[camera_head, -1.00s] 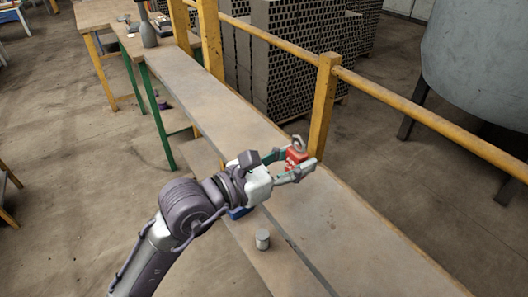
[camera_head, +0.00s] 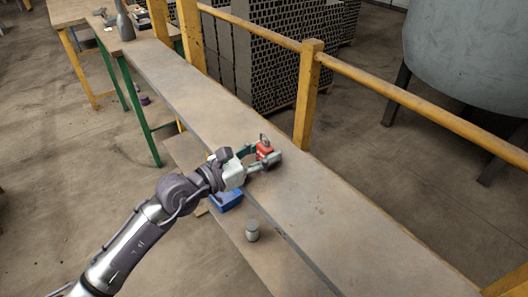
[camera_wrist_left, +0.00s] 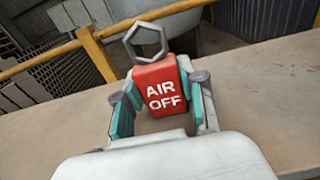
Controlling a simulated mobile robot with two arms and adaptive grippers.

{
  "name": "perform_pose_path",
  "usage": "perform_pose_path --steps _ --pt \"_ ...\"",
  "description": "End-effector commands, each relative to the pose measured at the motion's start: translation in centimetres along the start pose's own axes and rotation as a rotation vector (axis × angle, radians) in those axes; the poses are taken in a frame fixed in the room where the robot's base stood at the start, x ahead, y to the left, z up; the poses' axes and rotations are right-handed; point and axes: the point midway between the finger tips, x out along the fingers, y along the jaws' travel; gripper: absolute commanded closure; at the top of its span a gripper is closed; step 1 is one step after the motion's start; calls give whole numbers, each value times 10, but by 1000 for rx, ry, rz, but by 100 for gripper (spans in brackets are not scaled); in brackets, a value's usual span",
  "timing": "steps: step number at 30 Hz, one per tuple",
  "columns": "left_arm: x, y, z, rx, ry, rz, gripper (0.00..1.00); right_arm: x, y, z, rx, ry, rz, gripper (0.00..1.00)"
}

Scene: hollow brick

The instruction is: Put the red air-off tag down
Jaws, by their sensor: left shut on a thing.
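The red air-off tag (camera_head: 264,148) is between the fingers of my left gripper (camera_head: 262,160), at the bench top. In the left wrist view the tag (camera_wrist_left: 161,88) stands upright with its white "AIR OFF" lettering facing me and a grey hexagonal ring on top. The teal pads of the left gripper (camera_wrist_left: 160,110) close on it from both sides. Whether the tag's bottom touches the bench is hidden by the gripper. My right gripper is not in view.
The long bench (camera_head: 345,215) has bare room right of the tag. A blue box (camera_head: 226,201) and a small grey cylinder (camera_head: 252,232) sit on a lower surface. A yellow railing (camera_head: 400,92) runs behind the bench. A grey bottle (camera_head: 124,22) stands at the far end.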

Motion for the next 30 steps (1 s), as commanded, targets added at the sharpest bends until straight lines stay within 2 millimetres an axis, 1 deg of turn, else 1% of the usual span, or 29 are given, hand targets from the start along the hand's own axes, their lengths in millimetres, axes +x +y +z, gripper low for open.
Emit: perform_pose_path --steps 5,6,10,17,21,23,26,30 --pt "0 0 -3 -1 0 0 89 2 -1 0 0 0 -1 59" --pt "0 0 -3 -1 0 0 57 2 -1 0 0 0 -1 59" --pt "0 0 -2 -1 0 0 35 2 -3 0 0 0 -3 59" --pt "0 0 -2 -1 0 0 35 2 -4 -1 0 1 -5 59" --pt "-1 0 1 0 0 0 35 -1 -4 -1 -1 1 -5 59" --pt "-8 0 -1 0 1 1 35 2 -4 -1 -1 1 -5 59" --pt "-25 0 -2 0 2 1 35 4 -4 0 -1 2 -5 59" --pt "-56 0 -3 2 4 1 35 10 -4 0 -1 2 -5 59"
